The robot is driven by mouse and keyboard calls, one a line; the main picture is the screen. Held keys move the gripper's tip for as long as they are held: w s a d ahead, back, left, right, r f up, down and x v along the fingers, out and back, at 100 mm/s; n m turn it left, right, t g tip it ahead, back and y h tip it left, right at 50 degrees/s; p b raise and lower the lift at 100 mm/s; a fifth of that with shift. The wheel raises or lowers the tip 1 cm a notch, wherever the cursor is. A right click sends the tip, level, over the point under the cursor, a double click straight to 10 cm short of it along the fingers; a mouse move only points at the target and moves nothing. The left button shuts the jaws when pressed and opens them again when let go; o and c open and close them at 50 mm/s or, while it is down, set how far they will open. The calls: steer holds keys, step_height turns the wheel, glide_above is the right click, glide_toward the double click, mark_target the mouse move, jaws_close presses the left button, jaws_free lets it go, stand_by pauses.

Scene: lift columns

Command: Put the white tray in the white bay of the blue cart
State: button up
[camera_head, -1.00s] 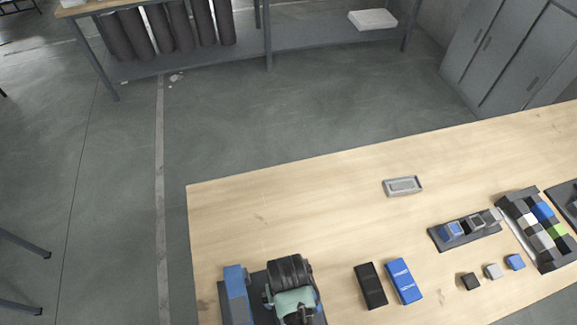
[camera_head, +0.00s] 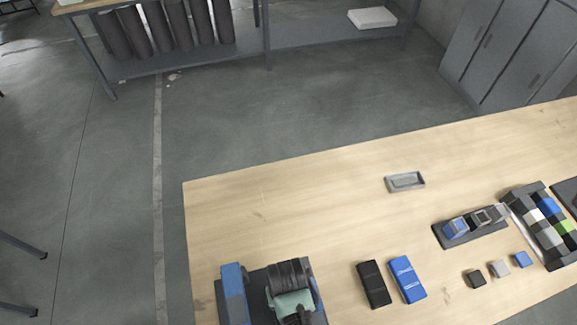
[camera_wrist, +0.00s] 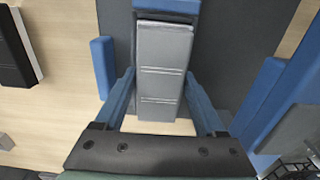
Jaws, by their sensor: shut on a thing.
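My gripper (camera_wrist: 161,76) is shut on the white tray (camera_wrist: 165,62), a long pale grey-white block with cross lines, its blue fingers on either side of the tray's near part. In the wrist view the tray lies over the dark deck of the blue cart (camera_wrist: 222,45), between blue side pieces, with a blue piece at its far end. I cannot tell whether it touches the deck. In the head view the cart (camera_head: 233,290) is at the lower left of the table, partly behind my arm, which hides the tray and fingers. The white bay cannot be made out.
A black tray (camera_head: 373,284) and a blue tray (camera_head: 407,279) lie right of the cart. Further right are a dark rack (camera_head: 470,236), several small cubes (camera_head: 499,268) and a block-filled holder (camera_head: 540,225). A small grey dish (camera_head: 404,181) lies behind. The table's back left is clear.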

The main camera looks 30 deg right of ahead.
steer(key=shift+r, duration=0.1)
steer(key=shift+r+p, duration=2.95)
steer(key=shift+p, duration=0.45)
